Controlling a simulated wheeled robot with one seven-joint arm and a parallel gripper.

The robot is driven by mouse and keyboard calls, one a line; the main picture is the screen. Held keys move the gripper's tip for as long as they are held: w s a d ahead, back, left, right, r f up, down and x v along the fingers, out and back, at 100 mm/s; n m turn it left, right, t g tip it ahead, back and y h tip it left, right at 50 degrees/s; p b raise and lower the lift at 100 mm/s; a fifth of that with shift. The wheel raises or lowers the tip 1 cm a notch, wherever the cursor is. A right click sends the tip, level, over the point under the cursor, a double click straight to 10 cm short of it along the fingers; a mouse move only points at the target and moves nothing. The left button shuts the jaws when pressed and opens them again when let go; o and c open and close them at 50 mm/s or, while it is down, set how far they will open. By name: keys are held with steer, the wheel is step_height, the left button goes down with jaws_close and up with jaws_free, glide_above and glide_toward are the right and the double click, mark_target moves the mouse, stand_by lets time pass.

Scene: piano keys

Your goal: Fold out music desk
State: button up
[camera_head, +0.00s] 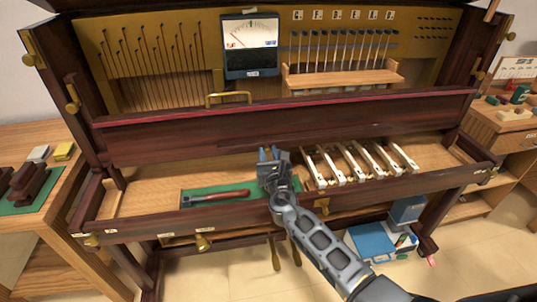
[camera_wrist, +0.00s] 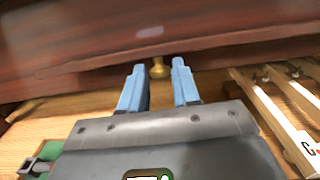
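A long dark reddish-brown panel (camera_head: 300,123), which looks like the music desk, spans the piano's front with a red strip along its top edge. It stands upright above the wooden key bed. It fills the top of the wrist view (camera_wrist: 90,45). A small brass knob (camera_wrist: 159,68) shows at its lower edge in the wrist view, between and just beyond my fingertips. My gripper (camera_head: 268,154) is in front of the panel's lower middle. Its two blue fingers (camera_wrist: 160,75) are apart with nothing between them. In the head view the gripper hides the knob.
A green mat (camera_head: 222,188) with a wooden-handled tool (camera_head: 215,197) lies left of my gripper. Several white keys (camera_head: 360,163) lie to its right. A brass handle (camera_head: 228,97) and a gauge (camera_head: 250,44) are above the panel. Side tables stand left and right.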

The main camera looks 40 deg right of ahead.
jaws_close()
steer(key=shift+f, duration=0.1)
steer(key=b, duration=0.2)
steer(key=shift+f+b, duration=0.3)
steer(key=shift+f, duration=0.05)
steer(key=shift+w+f+t+h+b, duration=0.1)
steer(key=shift+t+h+b, duration=0.2)
steer(key=shift+b, duration=2.05)
